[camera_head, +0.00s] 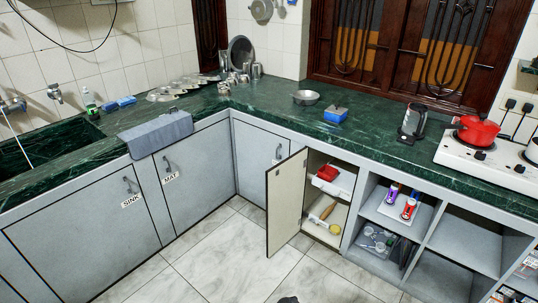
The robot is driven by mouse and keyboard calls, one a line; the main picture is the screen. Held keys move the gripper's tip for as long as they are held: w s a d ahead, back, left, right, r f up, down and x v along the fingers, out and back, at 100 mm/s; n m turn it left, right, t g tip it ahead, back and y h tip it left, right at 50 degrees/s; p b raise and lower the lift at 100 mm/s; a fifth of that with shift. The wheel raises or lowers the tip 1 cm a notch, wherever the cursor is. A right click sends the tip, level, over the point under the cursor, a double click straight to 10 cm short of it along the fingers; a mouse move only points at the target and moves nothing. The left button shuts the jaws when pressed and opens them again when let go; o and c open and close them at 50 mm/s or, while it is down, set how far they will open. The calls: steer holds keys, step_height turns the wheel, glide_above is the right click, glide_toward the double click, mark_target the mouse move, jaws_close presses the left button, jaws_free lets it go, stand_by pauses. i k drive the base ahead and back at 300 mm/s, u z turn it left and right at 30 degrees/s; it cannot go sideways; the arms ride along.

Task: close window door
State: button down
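The dark wooden window (391,54) stands behind the far counter, with curved bars and orange panes. Its frames look shut, but I cannot be sure. Below the counter and in front of the window, a cabinet door (286,203) stands open into the room, hinged on its left, its pale inner face showing. The opened cabinet (327,158) holds a red item on the upper shelf and a rolling pin and yellow item below. I cannot make out a label on the open door. My gripper is not recognisable; only a small dark shape shows at the bottom edge.
Grey doors labelled SINK (82,235) and MAT (198,165) are shut on the left. A grey cloth (155,134) hangs over the counter edge. Open shelves (466,244) lie right of the cabinet. A red pot (477,130) sits on the stove. The tiled floor (207,257) is clear.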

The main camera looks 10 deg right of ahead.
mark_target(285, 180)
steer(key=u, duration=0.65)
steer(key=i, duration=1.25)
steer(key=u, duration=0.1)
